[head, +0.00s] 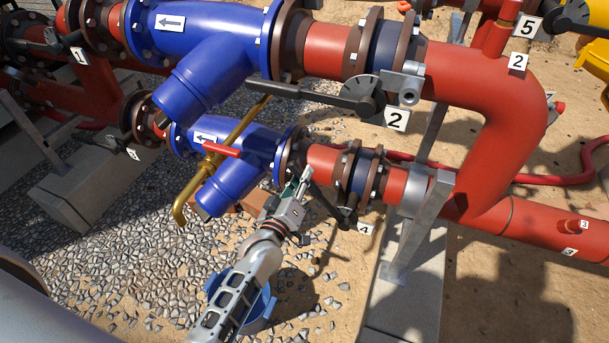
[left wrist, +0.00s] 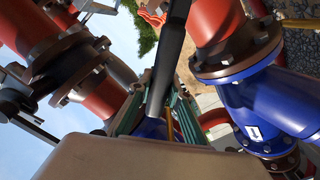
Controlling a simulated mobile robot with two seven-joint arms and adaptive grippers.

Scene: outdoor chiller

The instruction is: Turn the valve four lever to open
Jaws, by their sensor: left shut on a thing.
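The valve four lever (head: 326,204) is a dark handle on the lower red pipe, beside the label 4 (head: 364,229). It slants up and left from its hub toward my left gripper. My left gripper (head: 302,187) is shut on the lever's free end, just below the lower pipe's flanges. In the left wrist view the dark lever (left wrist: 168,60) runs down from the top edge to between the gripper's fingers (left wrist: 160,108). The fingers hide part of its end in the head view. My right gripper is not in view.
The valve two lever (head: 305,95) runs along the upper pipe, above my left gripper. Blue strainers (head: 230,150) and a brass pipe (head: 212,160) with a red handle are to the left. A grey support post (head: 420,225) stands to the right. Gravel and sand lie below.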

